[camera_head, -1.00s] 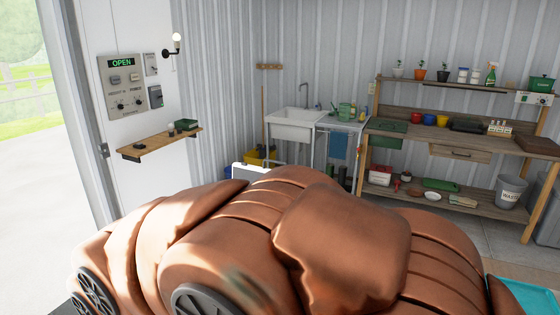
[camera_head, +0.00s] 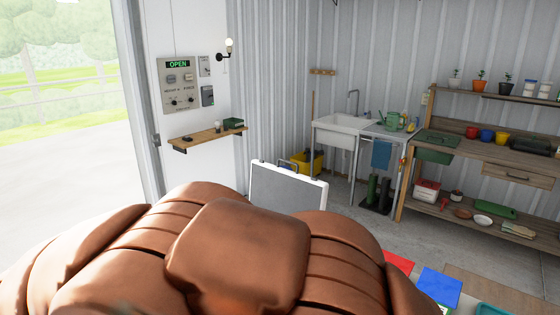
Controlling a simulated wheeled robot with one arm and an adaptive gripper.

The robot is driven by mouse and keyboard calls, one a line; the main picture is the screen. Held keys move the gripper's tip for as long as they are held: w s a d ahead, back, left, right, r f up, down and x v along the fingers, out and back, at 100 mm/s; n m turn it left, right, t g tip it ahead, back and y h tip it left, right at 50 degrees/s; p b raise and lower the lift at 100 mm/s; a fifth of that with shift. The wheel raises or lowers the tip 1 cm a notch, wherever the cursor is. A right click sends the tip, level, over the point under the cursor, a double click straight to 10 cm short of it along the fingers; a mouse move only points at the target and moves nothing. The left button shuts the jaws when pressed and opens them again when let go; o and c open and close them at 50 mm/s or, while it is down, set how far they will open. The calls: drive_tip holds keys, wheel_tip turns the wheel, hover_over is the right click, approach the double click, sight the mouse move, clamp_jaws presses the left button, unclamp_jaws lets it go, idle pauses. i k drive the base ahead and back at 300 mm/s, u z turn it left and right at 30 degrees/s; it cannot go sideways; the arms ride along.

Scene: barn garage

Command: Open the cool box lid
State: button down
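An upright grey panel with a white rim (camera_head: 287,190) stands near the middle, with a grey arched bar behind its top edge. It may be the cool box's raised lid. Its lower part is hidden by large brown padded shapes close to the camera, so I cannot tell what it is joined to. No cool box body is clearly visible. My gripper is not seen.
A wall shelf (camera_head: 208,135) sits below a control panel reading OPEN (camera_head: 186,85). A sink (camera_head: 342,130), yellow bucket (camera_head: 310,163) and wooden workbench (camera_head: 480,150) line the back. Red (camera_head: 398,262) and blue (camera_head: 438,286) flat pieces lie at lower right. Open doorway at left.

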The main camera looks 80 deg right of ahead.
sight(274, 188)
drive_tip(key=z, duration=0.4)
drive_tip(key=i, duration=1.5)
drive_tip(key=z, duration=1.4)
drive_tip(key=i, duration=1.05)
drive_tip(key=z, duration=1.05)
